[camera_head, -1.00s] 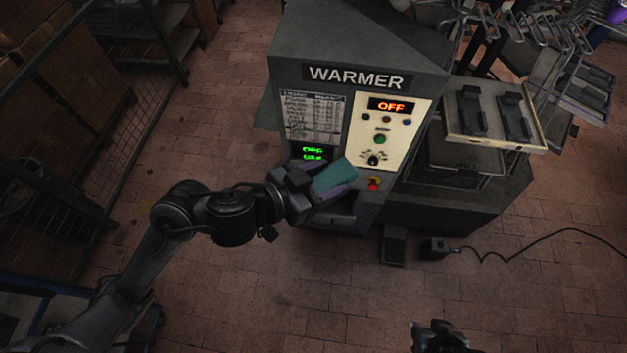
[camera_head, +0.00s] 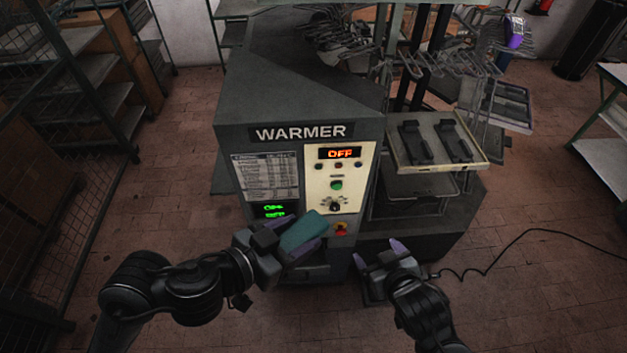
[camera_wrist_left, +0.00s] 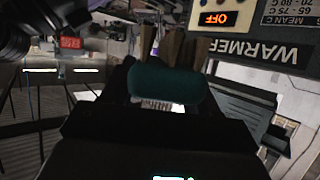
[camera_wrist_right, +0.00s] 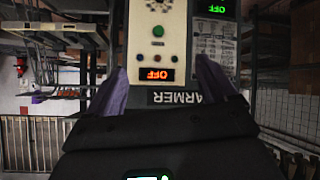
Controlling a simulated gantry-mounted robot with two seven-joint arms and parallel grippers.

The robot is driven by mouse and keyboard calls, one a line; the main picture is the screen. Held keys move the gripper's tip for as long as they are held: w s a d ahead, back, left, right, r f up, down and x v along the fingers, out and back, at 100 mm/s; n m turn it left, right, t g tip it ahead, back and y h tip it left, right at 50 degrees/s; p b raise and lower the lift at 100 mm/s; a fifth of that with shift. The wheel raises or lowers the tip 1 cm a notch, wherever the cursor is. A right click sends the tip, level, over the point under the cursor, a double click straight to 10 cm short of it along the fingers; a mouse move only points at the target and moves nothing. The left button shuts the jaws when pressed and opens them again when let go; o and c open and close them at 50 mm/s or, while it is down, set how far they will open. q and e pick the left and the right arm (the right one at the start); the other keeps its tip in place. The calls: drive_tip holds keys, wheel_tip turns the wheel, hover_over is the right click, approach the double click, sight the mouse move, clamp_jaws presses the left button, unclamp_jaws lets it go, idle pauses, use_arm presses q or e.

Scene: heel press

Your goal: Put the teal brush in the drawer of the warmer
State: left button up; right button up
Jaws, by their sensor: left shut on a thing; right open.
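The teal brush (camera_head: 304,231) is held by my left gripper (camera_head: 297,238) in front of the lower front of the warmer (camera_head: 300,133). In the left wrist view the teal brush (camera_wrist_left: 165,84) lies across the jaws, which are shut on it. My right gripper (camera_head: 378,253) is open and empty, in front of the warmer's lower right side. Its two purple fingertips show spread apart in the right wrist view (camera_wrist_right: 160,85), facing the warmer's panel. The drawer is largely hidden behind my left gripper and the brush; I cannot tell whether it is open.
The warmer's display (camera_head: 339,153) reads OFF. A tray (camera_head: 440,165) with two dark pieces stands to the warmer's right. Wire racks (camera_head: 470,60) stand behind it. A black cable (camera_head: 510,255) runs over the floor at right. Shelving stands at left.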

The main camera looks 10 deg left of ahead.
drive_tip(key=w+a+r+n+t+y, duration=0.1)
drive_tip(key=w+a+r+n+y, duration=0.35)
drive_tip(key=a+r, duration=0.4)
drive_tip(key=w+a+r+n+t+y, duration=0.1)
drive_tip(key=w+a+r+n+y, duration=0.2)
drive_tip(key=w+a+r, duration=0.55)
drive_tip(key=s+a+r+n+g+y, duration=0.3)
drive_tip(key=s+a+r+n+g, duration=0.75)
drive_tip(key=a+n, duration=0.45)
drive_tip(key=g+h, duration=0.2)
drive_tip(key=h, duration=1.2)
hover_over(314, 218)
drive_tip(key=shift+y, duration=0.25)
wheel_tip(314, 218, down, 4)
drive_tip(key=shift+f, duration=0.1)
wheel_tip(314, 218, down, 11)
drive_tip(key=shift+f, duration=0.15)
